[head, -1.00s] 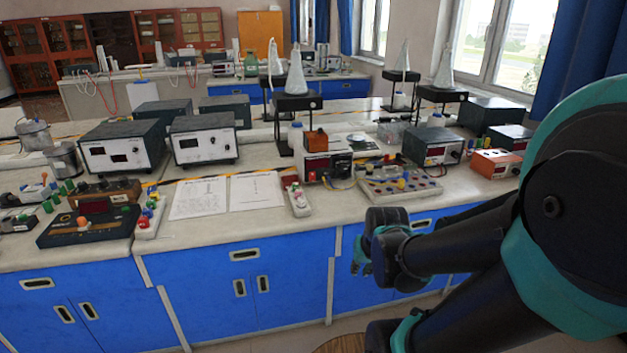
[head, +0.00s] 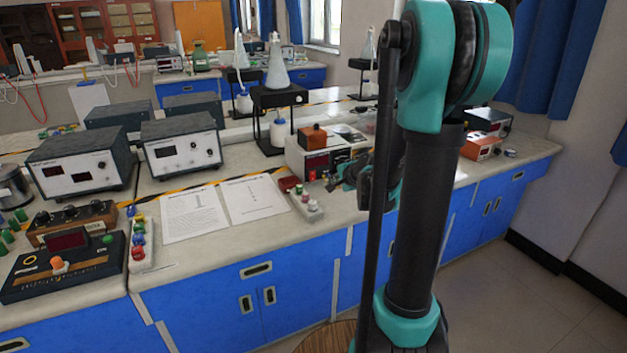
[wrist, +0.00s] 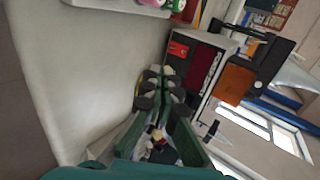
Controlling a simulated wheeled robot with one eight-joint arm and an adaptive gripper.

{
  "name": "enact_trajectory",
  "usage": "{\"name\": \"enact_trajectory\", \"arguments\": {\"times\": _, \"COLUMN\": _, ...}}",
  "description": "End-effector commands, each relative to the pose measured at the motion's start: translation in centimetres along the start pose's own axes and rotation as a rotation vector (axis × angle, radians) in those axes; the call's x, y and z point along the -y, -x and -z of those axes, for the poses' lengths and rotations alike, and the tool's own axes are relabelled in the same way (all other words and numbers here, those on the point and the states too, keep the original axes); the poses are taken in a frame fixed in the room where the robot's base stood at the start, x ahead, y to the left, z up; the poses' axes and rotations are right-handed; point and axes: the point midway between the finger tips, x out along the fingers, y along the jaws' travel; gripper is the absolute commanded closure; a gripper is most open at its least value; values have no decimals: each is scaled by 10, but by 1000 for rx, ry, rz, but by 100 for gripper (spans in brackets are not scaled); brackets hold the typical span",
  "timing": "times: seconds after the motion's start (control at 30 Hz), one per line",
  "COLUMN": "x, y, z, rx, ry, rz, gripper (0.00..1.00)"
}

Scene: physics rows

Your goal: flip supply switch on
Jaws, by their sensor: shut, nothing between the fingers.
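My gripper (head: 350,172) is shut and empty in front of the supply's right side, partly hidden by my arm. In the wrist view its fingertips (wrist: 161,76) are close to the supply's front; I cannot tell if they touch.
A white strip with colored knobs (head: 306,202) lies in front of the supply. Two paper sheets (head: 223,206) lie to its left. Grey meter boxes (head: 182,148) stand further left. A black stand with a flask (head: 277,98) is behind. The bench front near the papers is clear.

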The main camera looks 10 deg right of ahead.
Motion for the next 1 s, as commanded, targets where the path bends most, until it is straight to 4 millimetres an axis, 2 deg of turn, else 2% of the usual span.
{"name": "enact_trajectory", "arguments": {"times": 0.47, "x": 1, "y": -4, "z": 1, "rx": 0, "ry": -8, "rz": 4, "gripper": 100}}
{"name": "enact_trajectory", "arguments": {"times": 0.67, "x": 1, "y": -23, "z": 1, "rx": 1, "ry": -7, "rz": 4, "gripper": 100}}
{"name": "enact_trajectory", "arguments": {"times": 1.0, "x": 1, "y": -72, "z": 1, "rx": 1, "ry": -8, "rz": 4, "gripper": 100}}
